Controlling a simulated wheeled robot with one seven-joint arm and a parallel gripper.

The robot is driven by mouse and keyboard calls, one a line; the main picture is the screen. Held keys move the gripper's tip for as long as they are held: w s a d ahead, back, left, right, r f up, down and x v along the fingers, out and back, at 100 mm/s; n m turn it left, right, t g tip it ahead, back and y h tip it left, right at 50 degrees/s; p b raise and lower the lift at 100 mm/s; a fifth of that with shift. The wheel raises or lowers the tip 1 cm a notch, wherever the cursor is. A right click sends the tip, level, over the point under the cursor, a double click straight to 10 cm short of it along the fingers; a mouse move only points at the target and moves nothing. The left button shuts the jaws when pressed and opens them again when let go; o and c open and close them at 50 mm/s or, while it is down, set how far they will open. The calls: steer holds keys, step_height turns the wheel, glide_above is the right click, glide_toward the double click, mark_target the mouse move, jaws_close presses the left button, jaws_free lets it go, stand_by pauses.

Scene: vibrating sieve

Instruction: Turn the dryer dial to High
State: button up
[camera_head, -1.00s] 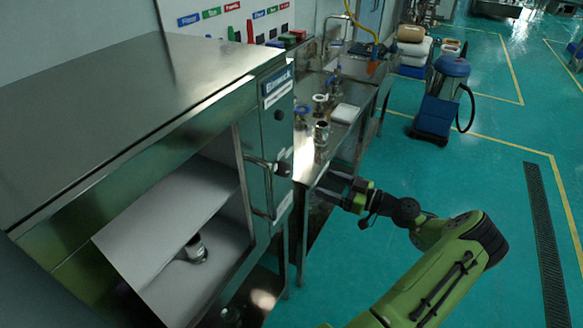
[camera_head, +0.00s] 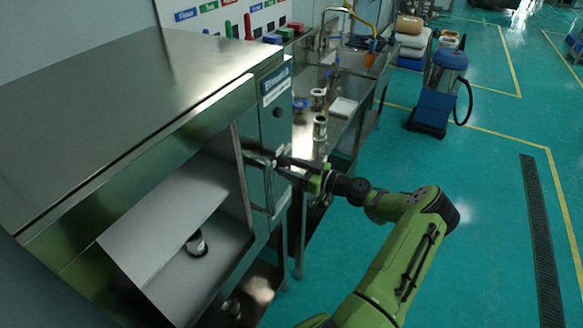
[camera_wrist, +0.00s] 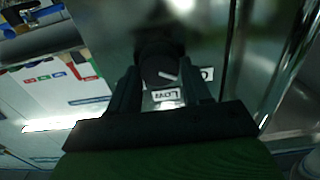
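The dryer is the steel cabinet (camera_head: 150,90) on the left in the head view, with an upright bar handle (camera_head: 249,190) on its front. Its dial (camera_wrist: 160,66) shows in the wrist view as a dark round knob with a white pointer line. An upside-down LOW label (camera_wrist: 166,95) lies beside the dial, and part of another label (camera_wrist: 207,73) shows to its right. My gripper (camera_wrist: 160,75) has one finger on each side of the dial; it looks open, and contact is unclear. In the head view my gripper (camera_head: 287,168) is at the cabinet front and covers the dial.
The bar handle stands close to my gripper. A steel bench (camera_head: 345,125) with metal fittings and a sink runs behind. A blue vacuum cleaner (camera_head: 440,95) stands on the green floor.

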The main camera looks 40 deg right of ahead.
steer(key=c, duration=0.5)
steer(key=shift+o, duration=0.2)
steer(key=shift+m, duration=0.3)
steer(key=m+b, duration=0.2)
steer(key=m, duration=0.2)
steer(key=shift+d+m, duration=0.1)
steer(key=shift+m, duration=0.2)
steer(key=m, duration=0.6)
steer(key=shift+d+b, duration=0.1)
steer(key=shift+b, duration=0.2)
steer(key=m+p, duration=0.1)
steer(key=m, duration=0.5)
steer(key=shift+f+m, duration=0.15)
steer(key=shift+m, duration=0.15)
steer(key=m+p, duration=0.2)
steer(key=m, duration=0.4)
steer(key=shift+f, duration=0.2)
steer(key=shift+m, duration=0.3)
